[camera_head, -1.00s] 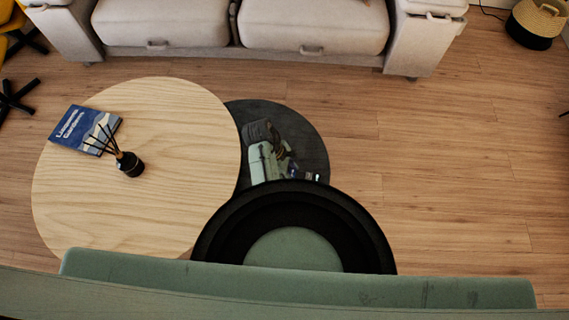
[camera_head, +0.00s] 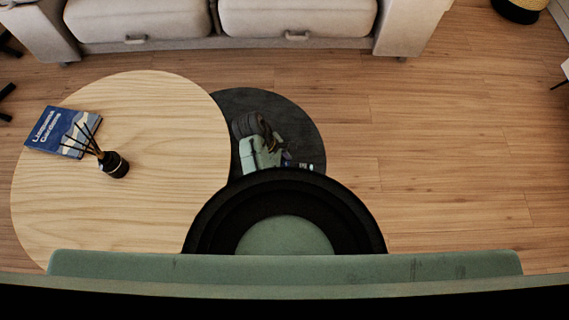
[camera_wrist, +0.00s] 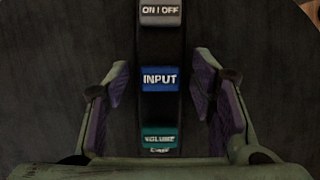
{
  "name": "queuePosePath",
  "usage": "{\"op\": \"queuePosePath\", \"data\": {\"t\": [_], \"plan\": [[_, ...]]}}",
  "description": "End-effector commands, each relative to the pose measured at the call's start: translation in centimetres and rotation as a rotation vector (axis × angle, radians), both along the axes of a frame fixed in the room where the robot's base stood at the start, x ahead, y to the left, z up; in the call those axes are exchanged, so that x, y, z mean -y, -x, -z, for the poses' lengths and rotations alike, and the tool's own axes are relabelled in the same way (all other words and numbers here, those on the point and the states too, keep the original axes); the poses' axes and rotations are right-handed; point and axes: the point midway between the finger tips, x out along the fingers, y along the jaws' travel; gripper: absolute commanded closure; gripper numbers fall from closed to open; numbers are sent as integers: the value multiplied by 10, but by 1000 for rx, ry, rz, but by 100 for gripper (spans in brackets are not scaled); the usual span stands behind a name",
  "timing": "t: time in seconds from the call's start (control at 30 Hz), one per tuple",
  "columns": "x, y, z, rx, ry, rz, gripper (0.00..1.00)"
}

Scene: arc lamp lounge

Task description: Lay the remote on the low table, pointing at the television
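The remote (camera_wrist: 160,108) is a narrow black bar with ON/OFF, INPUT and VOLUME buttons, seen in the wrist view. It runs up the picture between the two purple-padded fingers of my gripper (camera_wrist: 165,90). The fingers are open, with a gap on each side of the remote. Its far end runs past the top edge. Behind it is the dark round low table (camera_head: 300,115), where my gripper (camera_head: 280,152) shows in the head view. A pale wooden low table (camera_head: 165,190) stands beside it. My arm hides much of the dark table. No television shows.
On the wooden table lie a blue book (camera_head: 62,132) and a black reed diffuser (camera_head: 115,165). A light sofa (camera_head: 300,18) stands behind both tables. A basket (camera_head: 520,10) is at the top right. The wooden floor (camera_head: 450,150) on the right is clear.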

Motion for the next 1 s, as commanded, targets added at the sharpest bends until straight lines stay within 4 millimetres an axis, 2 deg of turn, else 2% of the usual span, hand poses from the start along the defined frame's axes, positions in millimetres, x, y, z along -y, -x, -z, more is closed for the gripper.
{"op": "queuePosePath", "data": {"t": [0.1, 0.47, 0.57, 0.7, 0.8, 1.0], "plan": [[0, 0, 0, 0, 0, 0, 40], [-2, -1, -5, 2, 0, -1, 40], [-8, -3, -18, 6, 0, -2, 40], [-18, -4, -47, 4, 1, -3, 40], [-23, -3, -61, 0, 1, -2, 40], [-28, -4, -71, 1, 1, 0, 40]]}}
